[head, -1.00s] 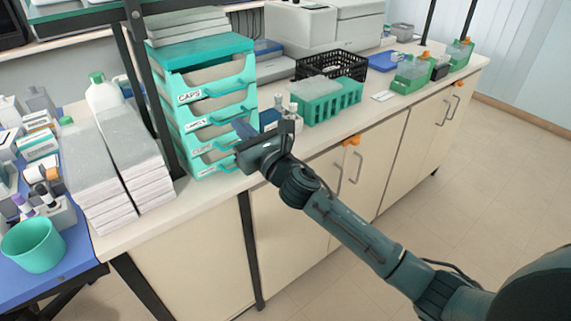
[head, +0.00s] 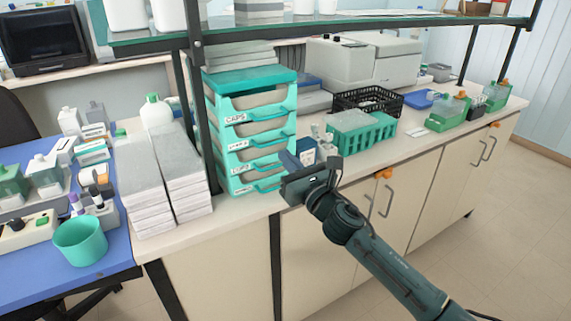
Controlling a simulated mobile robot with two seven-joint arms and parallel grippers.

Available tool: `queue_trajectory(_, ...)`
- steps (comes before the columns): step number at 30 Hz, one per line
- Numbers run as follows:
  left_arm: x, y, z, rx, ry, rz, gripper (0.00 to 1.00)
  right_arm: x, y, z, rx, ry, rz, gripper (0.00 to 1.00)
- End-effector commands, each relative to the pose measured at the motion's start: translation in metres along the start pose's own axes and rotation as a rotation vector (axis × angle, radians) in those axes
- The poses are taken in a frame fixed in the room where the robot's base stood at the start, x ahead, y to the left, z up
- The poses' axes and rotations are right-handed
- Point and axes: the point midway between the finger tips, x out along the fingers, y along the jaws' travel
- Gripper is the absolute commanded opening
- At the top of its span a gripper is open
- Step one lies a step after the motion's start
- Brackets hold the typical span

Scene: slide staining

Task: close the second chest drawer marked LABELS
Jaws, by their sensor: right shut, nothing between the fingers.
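The teal drawer chest (head: 250,76) stands on the bench left of centre, with several drawers stacked in it. The top drawer reads CAPS (head: 236,118). The second drawer (head: 262,143), with a small blurred label, lies just below it. Its front looks roughly in line with the drawers above and below; a small gap cannot be told. My right gripper (head: 288,160) is shut and empty, in front of the chest's lower right side. My left gripper is not in view.
Stacked grey-white boxes (head: 143,185) stand left of the chest, beside a dark shelf post (head: 208,130). A green rack (head: 362,138) and a black basket (head: 368,101) stand to the right. A glass shelf (head: 350,24) spans above.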

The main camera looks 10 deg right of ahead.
Motion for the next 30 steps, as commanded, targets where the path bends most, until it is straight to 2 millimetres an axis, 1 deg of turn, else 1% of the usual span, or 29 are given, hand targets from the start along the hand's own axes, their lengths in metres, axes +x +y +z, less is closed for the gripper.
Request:
queue_trajectory(1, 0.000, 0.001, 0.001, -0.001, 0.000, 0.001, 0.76, -0.003, -0.004, -0.003, -0.002, 0.002, 0.001, 0.00)
queue_trajectory(3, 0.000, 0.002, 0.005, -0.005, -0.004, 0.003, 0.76, -0.025, -0.003, -0.004, -0.004, 0.003, 0.002, 0.00)
queue_trajectory(9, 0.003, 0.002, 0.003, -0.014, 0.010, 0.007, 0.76, -0.070, -0.002, -0.004, -0.002, 0.003, 0.003, 0.00)
queue_trajectory(12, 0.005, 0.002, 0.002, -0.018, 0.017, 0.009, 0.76, -0.085, -0.002, -0.004, -0.001, 0.004, 0.002, 0.00)
queue_trajectory(17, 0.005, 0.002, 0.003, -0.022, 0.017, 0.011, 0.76, -0.099, -0.002, -0.003, 0.007, 0.004, 0.001, 0.00)
queue_trajectory(20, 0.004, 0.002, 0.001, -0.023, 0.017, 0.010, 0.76, -0.107, 0.001, -0.011, 0.113, 0.028, -0.010, 0.00)
queue_trajectory(23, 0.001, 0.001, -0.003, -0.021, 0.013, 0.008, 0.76, -0.124, 0.007, -0.032, 0.408, 0.087, -0.052, 0.00)
queue_trajectory(26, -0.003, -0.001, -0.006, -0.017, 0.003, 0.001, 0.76, -0.152, 0.017, -0.065, 0.863, 0.165, -0.151, 0.00)
queue_trajectory(27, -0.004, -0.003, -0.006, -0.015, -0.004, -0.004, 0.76, -0.167, 0.021, -0.078, 1.069, 0.192, -0.208, 0.00)
queue_trajectory(29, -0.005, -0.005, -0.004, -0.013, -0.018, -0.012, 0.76, -0.190, 0.030, -0.098, 1.377, 0.218, -0.309, 0.00)
queue_trajectory(30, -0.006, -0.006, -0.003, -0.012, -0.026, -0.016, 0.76, -0.206, 0.035, -0.110, 1.577, 0.226, -0.386, 0.00)
